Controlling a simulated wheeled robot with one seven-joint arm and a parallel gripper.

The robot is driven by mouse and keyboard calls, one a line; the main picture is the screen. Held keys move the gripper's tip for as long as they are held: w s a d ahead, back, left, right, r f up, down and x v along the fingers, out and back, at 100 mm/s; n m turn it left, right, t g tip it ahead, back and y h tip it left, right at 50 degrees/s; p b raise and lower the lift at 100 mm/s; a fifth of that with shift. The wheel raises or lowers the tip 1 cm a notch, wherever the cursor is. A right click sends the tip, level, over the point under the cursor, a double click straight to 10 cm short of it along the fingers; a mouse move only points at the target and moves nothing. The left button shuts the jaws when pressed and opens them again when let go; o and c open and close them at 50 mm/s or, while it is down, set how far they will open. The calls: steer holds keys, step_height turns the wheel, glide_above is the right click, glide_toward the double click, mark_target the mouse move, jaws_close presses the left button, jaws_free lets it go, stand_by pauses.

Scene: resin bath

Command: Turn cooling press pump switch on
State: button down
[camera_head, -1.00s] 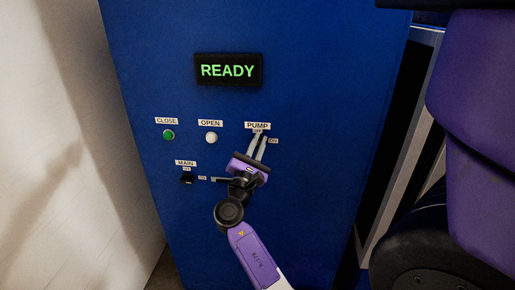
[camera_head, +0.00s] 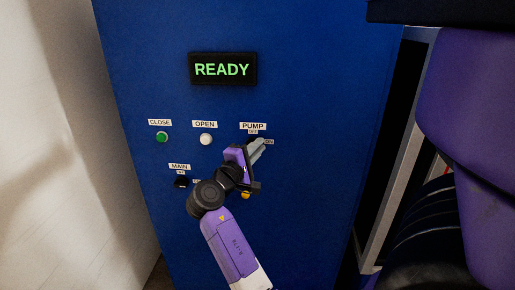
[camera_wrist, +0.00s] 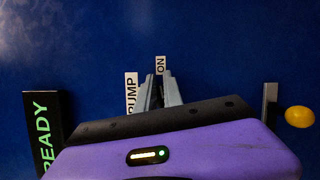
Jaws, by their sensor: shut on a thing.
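The PUMP switch sits on the blue panel (camera_head: 310,80), under its PUMP label (camera_head: 253,126) and beside an ON tag at right. Its knob is hidden behind my fingers. My gripper (camera_head: 258,146) is shut on the pump switch knob, turned so its fingers point up and right in the head view. In the wrist view, my gripper (camera_wrist: 158,92) has its grey fingertips close together just below the ON tag (camera_wrist: 160,65), with the PUMP label (camera_wrist: 131,92) to the left. How far the knob is turned cannot be seen.
A READY display (camera_head: 222,69) is lit green above. A green CLOSE button (camera_head: 162,137), a white OPEN button (camera_head: 206,139) and a black MAIN switch (camera_head: 181,183) lie to the left. A yellow knob (camera_wrist: 298,117) shows at right in the wrist view.

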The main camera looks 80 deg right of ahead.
steer(key=shift+w+a+f+m+t, duration=0.1)
steer(key=shift+w+f+m+t, duration=0.1)
steer(key=shift+w+m+t, duration=0.4)
steer(key=shift+w+m+g+y, duration=0.1)
steer(key=shift+m+g+y, duration=0.2)
steer(key=c, duration=1.5)
jaws_free()
steer(key=shift+s, duration=0.25)
steer(key=shift+b+v, duration=0.55)
steer(key=shift+v, duration=3.25)
